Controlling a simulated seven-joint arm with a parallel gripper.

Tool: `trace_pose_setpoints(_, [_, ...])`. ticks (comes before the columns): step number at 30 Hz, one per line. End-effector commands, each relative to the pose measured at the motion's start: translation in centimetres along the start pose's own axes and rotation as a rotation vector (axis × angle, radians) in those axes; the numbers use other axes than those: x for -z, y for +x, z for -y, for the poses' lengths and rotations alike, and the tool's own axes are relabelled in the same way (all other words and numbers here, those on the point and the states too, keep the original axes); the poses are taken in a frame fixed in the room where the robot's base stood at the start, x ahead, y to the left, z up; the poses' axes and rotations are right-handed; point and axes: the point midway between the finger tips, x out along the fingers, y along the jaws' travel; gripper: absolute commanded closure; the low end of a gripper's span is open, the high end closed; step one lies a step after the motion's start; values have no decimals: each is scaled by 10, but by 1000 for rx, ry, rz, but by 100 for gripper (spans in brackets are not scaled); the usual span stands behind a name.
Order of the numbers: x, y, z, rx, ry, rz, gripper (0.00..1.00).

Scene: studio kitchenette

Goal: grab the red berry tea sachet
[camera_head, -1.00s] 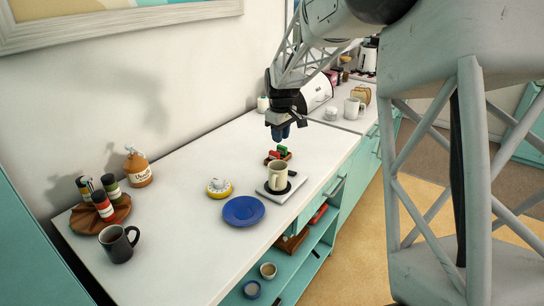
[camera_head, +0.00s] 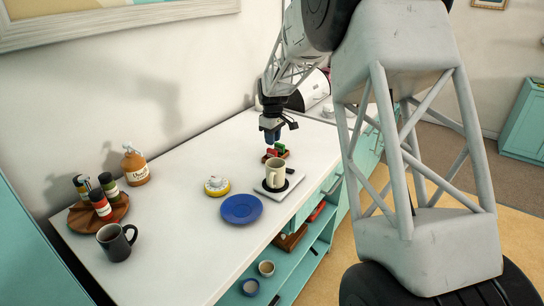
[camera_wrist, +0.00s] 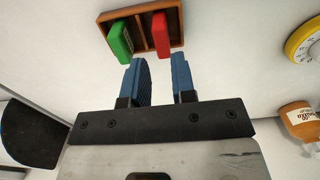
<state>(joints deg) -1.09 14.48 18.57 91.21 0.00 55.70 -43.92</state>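The red berry tea sachet (camera_wrist: 160,35) stands in the right compartment of a small wooden box (camera_wrist: 144,14) in the wrist view. A green sachet (camera_wrist: 120,40) stands in the left compartment. In the head view the red sachet (camera_head: 271,152) and green sachet (camera_head: 281,148) show small, just below my gripper (camera_head: 272,138). In the wrist view my gripper (camera_wrist: 161,78) is open, its two blue fingers apart with nothing between them. The red sachet lies ahead of the gap between the fingers, apart from them.
A blue plate (camera_head: 241,209) and a yellow dial timer (camera_head: 217,187) sit to the left. A brown bottle (camera_head: 135,168) stands farther left. The white counter between them is mostly clear.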

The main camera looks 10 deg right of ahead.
Motion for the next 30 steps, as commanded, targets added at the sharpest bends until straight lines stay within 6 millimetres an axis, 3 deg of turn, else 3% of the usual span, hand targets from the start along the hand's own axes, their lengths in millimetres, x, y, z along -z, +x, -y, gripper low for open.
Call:
trace_pose_setpoints(7, [0, 19, 0, 1, 0, 1, 76])
trace_pose_setpoints(22, [0, 27, 1, 1, 0, 1, 76])
trace_pose_setpoints(30, [1, 56, 2, 2, 0, 2, 76])
